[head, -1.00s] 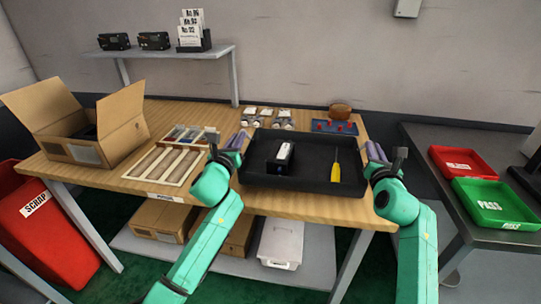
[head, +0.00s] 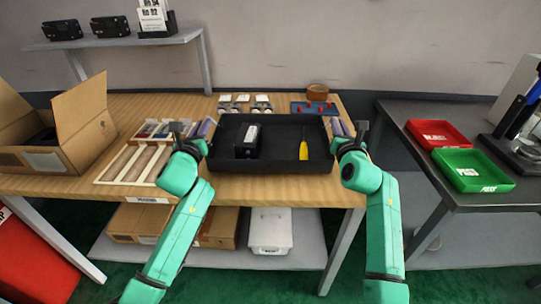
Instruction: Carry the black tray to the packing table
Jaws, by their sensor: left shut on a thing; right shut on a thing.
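The black tray (head: 285,164) is at the front right of the wooden table (head: 250,188). In it are a black device with a white label (head: 248,146) and a yellow-handled screwdriver (head: 303,148). My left gripper (head: 193,132) is shut on the tray's left side, and my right gripper (head: 349,134) is shut on its right side. The fingertips are partly hidden by the wrists. I cannot tell whether the tray touches the tabletop. No sign shows which table is the packing table; an open cardboard box (head: 85,135) stands on the wooden one.
A wooden divided rack (head: 140,163) lies left of the tray. A blue board with red parts (head: 315,108) and small parts (head: 245,104) lie behind it. A dark table (head: 480,200) at right holds a red tray (head: 437,134) and a green tray (head: 472,170). A shelf (head: 130,41) stands behind.

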